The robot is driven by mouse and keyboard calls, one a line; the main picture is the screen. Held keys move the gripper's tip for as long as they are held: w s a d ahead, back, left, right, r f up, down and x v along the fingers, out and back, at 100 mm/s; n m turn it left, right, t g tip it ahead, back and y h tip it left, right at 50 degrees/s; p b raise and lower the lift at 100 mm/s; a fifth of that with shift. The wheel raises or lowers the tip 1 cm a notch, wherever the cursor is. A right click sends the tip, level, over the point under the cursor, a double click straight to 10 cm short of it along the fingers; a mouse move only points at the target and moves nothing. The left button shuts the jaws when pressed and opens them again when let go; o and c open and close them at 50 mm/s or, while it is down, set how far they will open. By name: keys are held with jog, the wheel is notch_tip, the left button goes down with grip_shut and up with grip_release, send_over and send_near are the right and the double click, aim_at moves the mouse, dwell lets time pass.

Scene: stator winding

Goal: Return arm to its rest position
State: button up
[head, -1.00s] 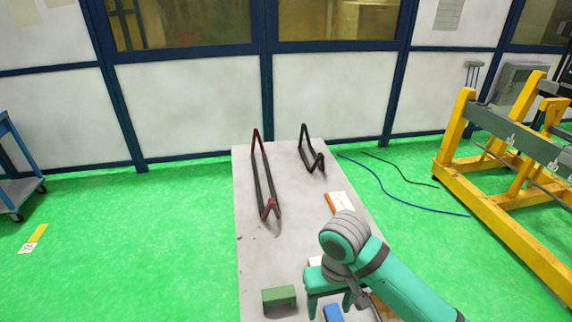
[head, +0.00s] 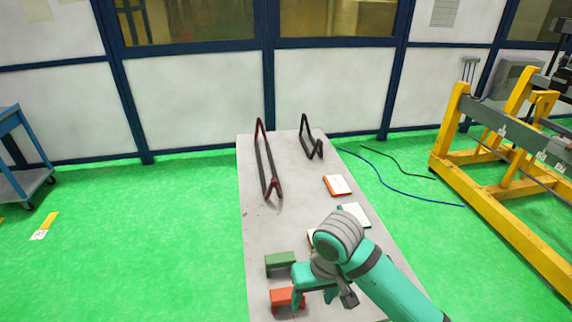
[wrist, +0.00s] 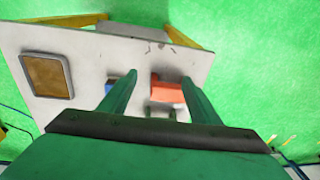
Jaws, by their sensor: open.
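My teal arm reaches in from the lower right of the head view. My gripper (head: 314,297) is over the near part of the grey table (head: 262,225), by a red-orange block (head: 281,297) and a green block (head: 280,261). In the wrist view my gripper's two green fingers (wrist: 156,98) stand wide apart with nothing held between them. The red-orange block (wrist: 166,90) shows beyond the fingers, below them on the table. A blue item (wrist: 121,84) is partly hidden behind the left finger.
Two bent coil bars, one long dark-red and black (head: 266,165) and one shorter black (head: 309,140), stand at the table's far end. An orange-edged booklet (head: 338,185) and another booklet (head: 356,214) lie on the right. A yellow frame (head: 490,190) stands right; green floor is open left.

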jog(key=w+a+r+m+t+y, duration=0.1)
jog(key=w+a+r+t+y, duration=0.2)
jog(key=a, duration=0.5)
jog(key=w+a+r+m+t+y, duration=0.2)
jog(key=w+a+t+y, duration=0.15)
jog(key=a, duration=0.55)
jog(key=w+a+r+m+t+y, duration=0.1)
jog(key=w+a+r+t+y, duration=0.1)
jog(key=a+t+y, duration=0.45)
jog(key=s+d+f+m+t+h, duration=0.1)
jog(key=s+d+f+m+h, duration=0.25)
jog(key=s+f+h, duration=0.35)
jog(key=s+d+f+m+t+h, duration=0.1)
jog(key=s+d+f+m+h, duration=0.1)
jog(key=s+d+f+h, duration=0.45)
jog(key=s+d+f+n, duration=0.1)
jog(key=s+d+n, duration=0.2)
jog(key=s, duration=0.8)
jog(key=s+d+f+n, duration=0.1)
jog(key=s+d+n, duration=0.3)
jog(key=s, duration=0.8)
jog(key=shift+s+f+h, duration=0.15)
jog(key=shift+f+h, duration=0.2)
jog(key=shift+f, duration=0.05)
